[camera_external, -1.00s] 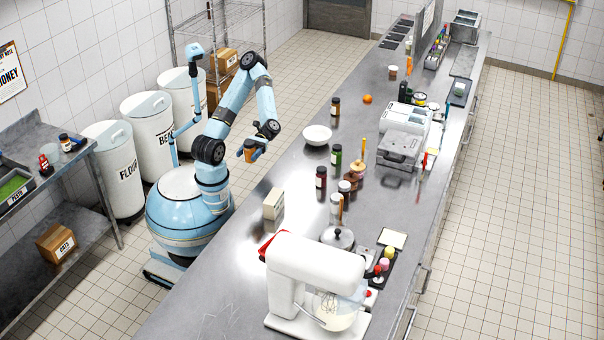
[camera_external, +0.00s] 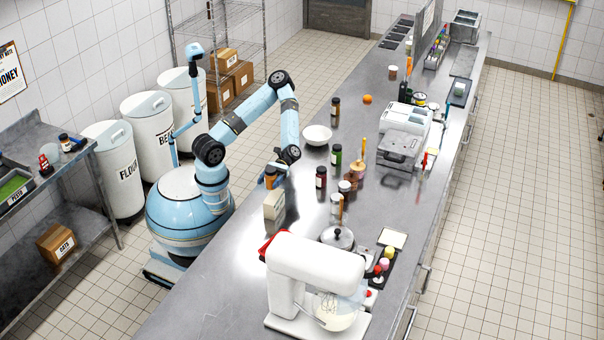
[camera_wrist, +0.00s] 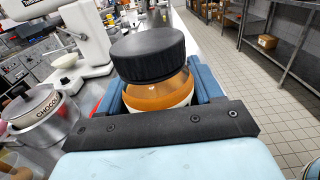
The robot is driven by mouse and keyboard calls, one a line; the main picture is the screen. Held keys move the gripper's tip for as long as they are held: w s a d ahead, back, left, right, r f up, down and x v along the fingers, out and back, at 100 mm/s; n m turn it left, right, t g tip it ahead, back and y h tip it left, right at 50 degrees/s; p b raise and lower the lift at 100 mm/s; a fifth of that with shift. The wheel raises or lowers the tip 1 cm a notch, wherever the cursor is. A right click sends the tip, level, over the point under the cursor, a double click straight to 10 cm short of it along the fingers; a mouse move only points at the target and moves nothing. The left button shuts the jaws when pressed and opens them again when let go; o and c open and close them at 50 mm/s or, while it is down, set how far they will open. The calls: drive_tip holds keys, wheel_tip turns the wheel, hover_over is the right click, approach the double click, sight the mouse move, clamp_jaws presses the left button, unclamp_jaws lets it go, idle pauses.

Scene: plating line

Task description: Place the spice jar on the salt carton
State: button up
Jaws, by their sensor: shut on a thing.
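The spice jar (camera_external: 270,178) has a dark lid and an orange-brown body. My gripper (camera_external: 274,171) is shut on it and holds it upright over the counter's left edge. In the wrist view the jar's black lid (camera_wrist: 148,54) and orange body sit between my blue fingers. The salt carton (camera_external: 273,205) is a pale upright box standing on the counter, just below the jar. I cannot tell whether the jar touches the carton's top. The carton is hidden in the wrist view behind the jar and gripper.
A white stand mixer (camera_external: 313,270) and a lidded pot (camera_external: 338,238) stand nearer the camera. Several jars, including a dark red one (camera_external: 320,178), stand to the right. A white bowl (camera_external: 317,135) is behind.

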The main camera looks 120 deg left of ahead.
drive_tip(key=shift+w+d+f, duration=0.15)
drive_tip(key=shift+w+f, duration=0.3)
drive_tip(key=shift+f, duration=0.1)
drive_tip(key=shift+w+f, duration=0.1)
drive_tip(key=shift+f, duration=1.55)
drive_tip(key=o, duration=1.2)
drive_tip(key=shift+o, duration=0.2)
drive_tip(key=a, duration=1.2)
